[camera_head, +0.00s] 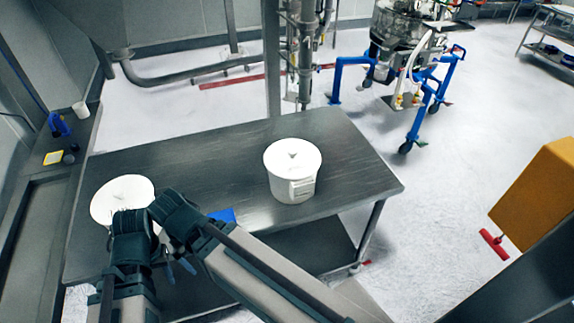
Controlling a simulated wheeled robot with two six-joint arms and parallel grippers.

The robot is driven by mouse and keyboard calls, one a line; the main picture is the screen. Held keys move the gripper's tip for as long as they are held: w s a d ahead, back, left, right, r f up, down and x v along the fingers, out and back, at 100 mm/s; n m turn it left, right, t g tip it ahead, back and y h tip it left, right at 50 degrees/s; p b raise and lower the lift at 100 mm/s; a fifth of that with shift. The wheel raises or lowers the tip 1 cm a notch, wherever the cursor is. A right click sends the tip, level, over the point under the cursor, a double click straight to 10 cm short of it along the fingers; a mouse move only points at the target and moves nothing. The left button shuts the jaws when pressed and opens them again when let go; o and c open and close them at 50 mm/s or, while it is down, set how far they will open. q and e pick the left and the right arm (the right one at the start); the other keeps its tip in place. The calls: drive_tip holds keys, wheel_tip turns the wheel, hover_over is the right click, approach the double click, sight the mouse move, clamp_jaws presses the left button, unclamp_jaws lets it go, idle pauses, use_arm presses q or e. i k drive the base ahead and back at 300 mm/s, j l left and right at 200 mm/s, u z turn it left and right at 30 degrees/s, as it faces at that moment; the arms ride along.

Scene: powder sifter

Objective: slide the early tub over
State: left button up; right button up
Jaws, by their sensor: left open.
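Two white lidded tubs stand on the dark metal table (225,160). One tub (293,172) is upright near the table's right half, with a printed label on its side. The other tub (122,193) is at the table's left end, its lower part hidden behind my arm. I cannot tell which is the early tub. My left gripper (178,268) is partly hidden by my arm, near the table's front edge. Its fingers look open and empty, below and right of the left tub, apart from both tubs.
A blue item (222,215) lies on the table, partly behind my arm. A side counter (40,215) at the left holds a small white cup (81,109) and a yellow item (53,157). A blue-legged machine (405,75) stands behind. The table between the tubs is clear.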

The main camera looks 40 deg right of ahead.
sight(287, 191)
drive_tip(key=j+z, duration=0.1)
drive_tip(key=z, duration=0.35)
drive_tip(key=j+z, duration=0.1)
drive_tip(key=z, duration=0.3)
drive_tip(key=j+z, duration=0.1)
drive_tip(key=z, duration=0.35)
drive_tip(key=j+z, duration=0.1)
drive_tip(key=z, duration=0.35)
